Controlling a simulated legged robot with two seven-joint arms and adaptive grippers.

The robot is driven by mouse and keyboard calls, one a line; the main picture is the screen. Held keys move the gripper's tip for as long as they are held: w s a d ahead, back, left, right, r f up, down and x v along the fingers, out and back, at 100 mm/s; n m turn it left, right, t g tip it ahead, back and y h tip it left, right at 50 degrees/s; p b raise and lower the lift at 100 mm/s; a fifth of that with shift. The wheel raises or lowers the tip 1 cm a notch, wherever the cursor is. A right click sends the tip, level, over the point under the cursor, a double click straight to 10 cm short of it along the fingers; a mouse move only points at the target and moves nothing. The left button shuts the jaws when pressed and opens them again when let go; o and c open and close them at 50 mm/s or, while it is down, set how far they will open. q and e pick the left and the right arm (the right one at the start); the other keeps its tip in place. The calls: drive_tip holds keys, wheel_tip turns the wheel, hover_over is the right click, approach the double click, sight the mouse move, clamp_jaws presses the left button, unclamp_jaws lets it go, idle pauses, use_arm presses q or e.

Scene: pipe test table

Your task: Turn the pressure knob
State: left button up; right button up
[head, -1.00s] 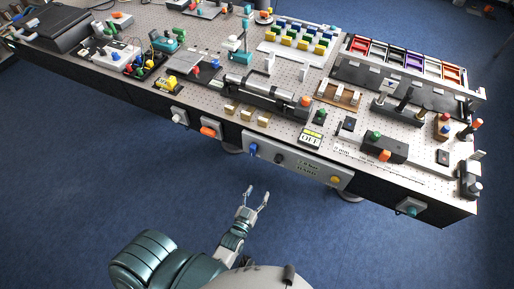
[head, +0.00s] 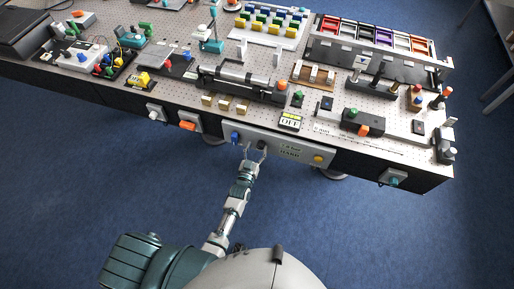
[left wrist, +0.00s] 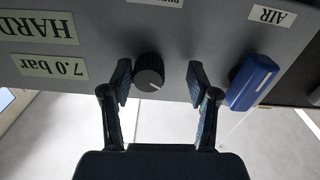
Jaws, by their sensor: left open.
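The pressure knob is a round black knob (left wrist: 149,72) with a white pointer line, on the grey front panel (left wrist: 90,70). In the left wrist view it sits between the two fingers of my left gripper (left wrist: 160,82), nearer the finger at picture left. The fingers stand apart and do not clearly touch it. In the head view my left gripper (head: 254,153) is at the panel on the table's front face, and its fingers partly hide the knob. My right gripper is in neither view.
A blue AIR handle (left wrist: 251,82) is just beside the right finger in the left wrist view. A yellow button (head: 318,159) is farther right on the panel. The floor (head: 400,240) before the table is clear.

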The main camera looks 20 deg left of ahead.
use_arm(q)
drive_tip(key=shift+w+d, duration=0.2)
drive_tip(key=shift+w, duration=0.15)
drive_tip(key=shift+d, duration=0.3)
drive_tip(key=shift+d+r, duration=0.15)
drive_tip(key=shift+d, duration=0.45)
drive_tip(key=shift+c, duration=0.8)
drive_tip(key=c, duration=0.4)
drive_tip(key=shift+a, duration=0.35)
drive_tip(key=c, duration=0.4)
drive_tip(key=shift+a, duration=0.25)
clamp_jaws()
drive_tip(key=shift+a+n, duration=0.15)
drive_tip(key=shift+n, duration=0.15)
drive_tip(key=shift+n+p, duration=0.35)
drive_tip(key=shift+n, duration=0.35)
drive_tip(key=shift+d+n, duration=0.25)
drive_tip(key=shift+n, duration=0.55)
drive_tip(key=shift+d+n, duration=0.15)
drive_tip(key=shift+n, duration=0.75)
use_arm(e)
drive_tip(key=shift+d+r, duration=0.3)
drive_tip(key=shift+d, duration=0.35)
